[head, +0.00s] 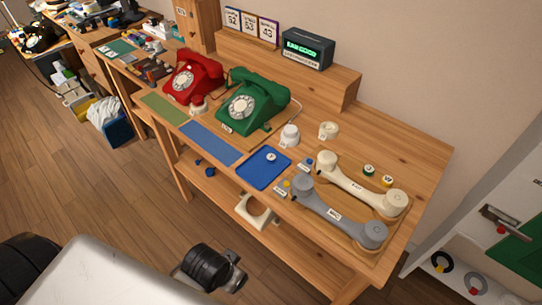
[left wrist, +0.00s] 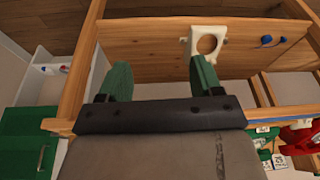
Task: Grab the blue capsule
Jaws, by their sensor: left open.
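A small blue round piece (head: 309,162) sits on the bench beside the upper end of the cream handset (head: 352,184); it is too small to tell for sure that it is the capsule. Two dark blue pieces (head: 204,167) lie on the lower shelf, left of a cream bracket. In the left wrist view blue pieces (left wrist: 267,40) lie on that shelf near the cream bracket (left wrist: 206,42). My left gripper (left wrist: 162,80) is open, its green fingertips apart with nothing between them. I cannot make out its fingers in the head view. My right gripper is not in view.
A grey handset (head: 335,212) lies at the bench's front right. A blue tray (head: 263,170) holds a small white piece. The green phone (head: 250,104) and red phone (head: 192,78) stand behind coloured mats. Bare wood shows at the back right.

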